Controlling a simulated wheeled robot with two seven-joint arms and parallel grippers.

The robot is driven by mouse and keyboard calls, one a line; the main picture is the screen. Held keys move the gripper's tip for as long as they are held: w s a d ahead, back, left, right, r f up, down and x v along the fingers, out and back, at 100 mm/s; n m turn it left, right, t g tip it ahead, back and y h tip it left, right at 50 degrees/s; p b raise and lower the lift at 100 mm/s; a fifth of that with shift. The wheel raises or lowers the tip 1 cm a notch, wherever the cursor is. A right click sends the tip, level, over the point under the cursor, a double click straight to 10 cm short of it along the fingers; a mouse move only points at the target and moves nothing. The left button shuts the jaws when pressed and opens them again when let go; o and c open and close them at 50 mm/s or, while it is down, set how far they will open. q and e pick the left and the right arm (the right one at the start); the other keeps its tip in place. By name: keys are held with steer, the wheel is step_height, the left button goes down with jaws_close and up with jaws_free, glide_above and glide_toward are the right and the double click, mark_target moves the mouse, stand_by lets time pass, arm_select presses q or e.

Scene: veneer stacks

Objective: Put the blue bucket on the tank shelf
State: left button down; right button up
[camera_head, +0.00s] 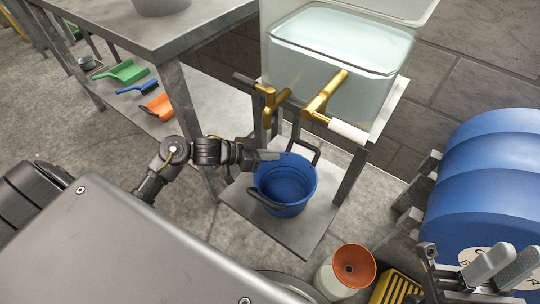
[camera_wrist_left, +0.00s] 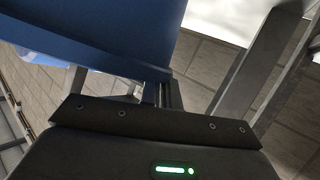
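The blue bucket (camera_head: 288,186) is upright and empty, with dark loop handles at its front and back. It is over the grey lower shelf plate (camera_head: 302,243) of the tank stand; I cannot tell whether its base touches. My left gripper (camera_head: 267,156) is at the bucket's back-left rim, its fingers close together and apparently shut on the rim. In the left wrist view the blue bucket wall (camera_wrist_left: 105,30) meets the fingers (camera_wrist_left: 160,92). My right gripper (camera_head: 503,268) shows at the bottom right, its two light-grey fingers apart and empty.
The water tank (camera_head: 335,70) stands above, with brass taps (camera_head: 325,92) overhanging the bucket. Stand legs (camera_head: 350,178) flank the plate. A steel table (camera_head: 190,30) is at left. Blue drums (camera_head: 490,180), an orange funnel (camera_head: 354,265) and a yellow crate (camera_head: 393,288) are at right.

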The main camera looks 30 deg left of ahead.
arm_select(q)
steer(key=c, duration=1.6)
jaws_free()
steer(key=shift+f, duration=0.1)
